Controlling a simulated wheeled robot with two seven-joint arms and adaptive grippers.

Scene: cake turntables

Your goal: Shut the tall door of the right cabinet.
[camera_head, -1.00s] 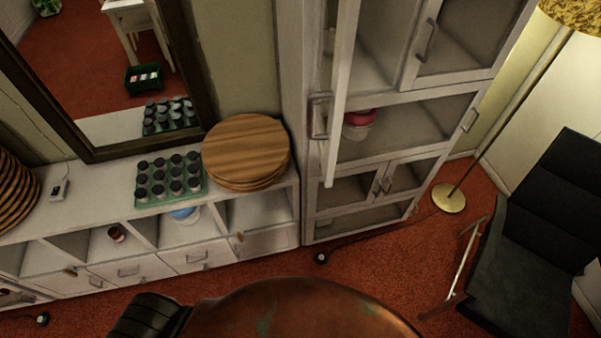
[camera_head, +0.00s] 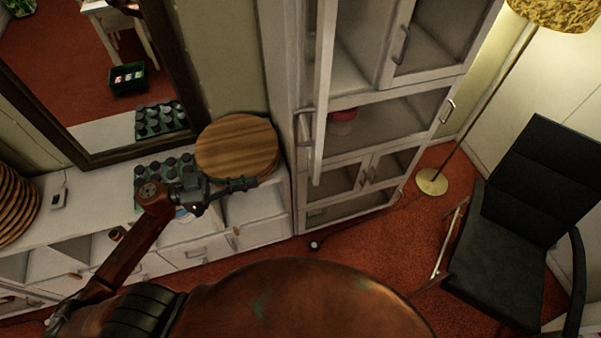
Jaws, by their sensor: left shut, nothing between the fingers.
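The white cabinet (camera_head: 438,80) stands at the centre right with glass-fronted compartments. Its tall door (camera_head: 322,90) stands open toward me and shows nearly edge-on. The door's handle (camera_head: 304,128) is on the door's left face. My left gripper (camera_head: 247,184) is shut and empty. It is in front of the low shelf unit, left of the tall door and apart from it. My right gripper is out of view.
The low white shelf unit (camera_head: 264,231) carries round wooden boards (camera_head: 237,147) and a tray of small jars, partly hidden by my left arm. A red-topped item (camera_head: 344,116) sits in the cabinet. A black chair (camera_head: 508,235) and floor lamp (camera_head: 432,181) stand right. Red carpet lies before the cabinet.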

